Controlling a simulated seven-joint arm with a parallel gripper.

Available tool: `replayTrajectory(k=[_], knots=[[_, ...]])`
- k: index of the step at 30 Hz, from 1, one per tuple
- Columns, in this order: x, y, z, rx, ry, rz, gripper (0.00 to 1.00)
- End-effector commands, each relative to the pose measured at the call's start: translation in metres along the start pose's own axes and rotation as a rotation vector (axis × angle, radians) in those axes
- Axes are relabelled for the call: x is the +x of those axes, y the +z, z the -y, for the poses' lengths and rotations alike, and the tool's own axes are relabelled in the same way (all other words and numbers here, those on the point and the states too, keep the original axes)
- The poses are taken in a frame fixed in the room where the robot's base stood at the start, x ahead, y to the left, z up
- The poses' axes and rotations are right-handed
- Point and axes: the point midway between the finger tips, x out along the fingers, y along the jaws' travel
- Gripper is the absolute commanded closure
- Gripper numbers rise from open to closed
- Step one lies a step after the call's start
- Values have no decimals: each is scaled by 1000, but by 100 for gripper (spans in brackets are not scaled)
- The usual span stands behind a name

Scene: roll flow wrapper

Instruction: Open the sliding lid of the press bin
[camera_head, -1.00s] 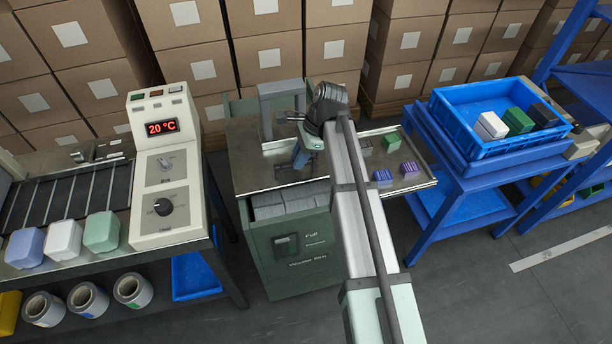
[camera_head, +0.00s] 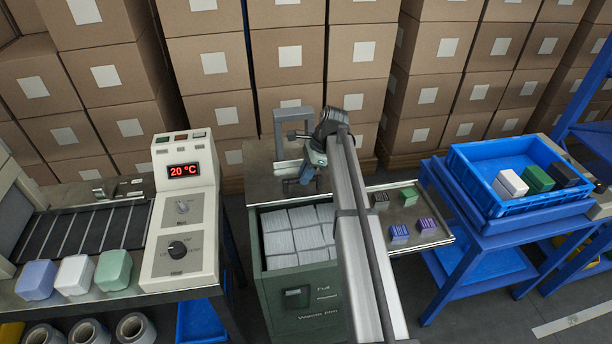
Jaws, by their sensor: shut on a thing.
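The green press bin (camera_head: 291,299) stands in the middle, left of my arm. Its grey metal sliding lid (camera_head: 266,188) sits at the back of the top. The front part of the top is open and shows several white stacks (camera_head: 291,240) inside. My gripper (camera_head: 302,180) is low over the lid, by its pale handle bar (camera_head: 284,168), and is shut on the handle. The fingertips are small and partly hidden by the wrist, so the exact grip does not show clearly.
A grey arch (camera_head: 293,114) rises behind my gripper. A control box reading 20 °C (camera_head: 184,245) stands left. A metal shelf (camera_head: 433,238) with small blocks lies right, then a blue tray (camera_head: 520,206). Stacked cartons (camera_head: 289,60) fill the back.

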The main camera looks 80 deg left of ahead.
Motion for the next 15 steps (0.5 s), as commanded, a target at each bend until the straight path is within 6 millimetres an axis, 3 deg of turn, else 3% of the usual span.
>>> replayTrajectory(k=[2, 3, 9, 11, 15], knots=[[-1, 0, 0, 0, -2, 0, 100], [-1, 0, 0, 0, -1, 0, 80], [0, 0, 0, 0, -1, 0, 61], [0, 0, 0, 0, 0, 0, 55], [0, 0, 0, 0, 0, 0, 55]])
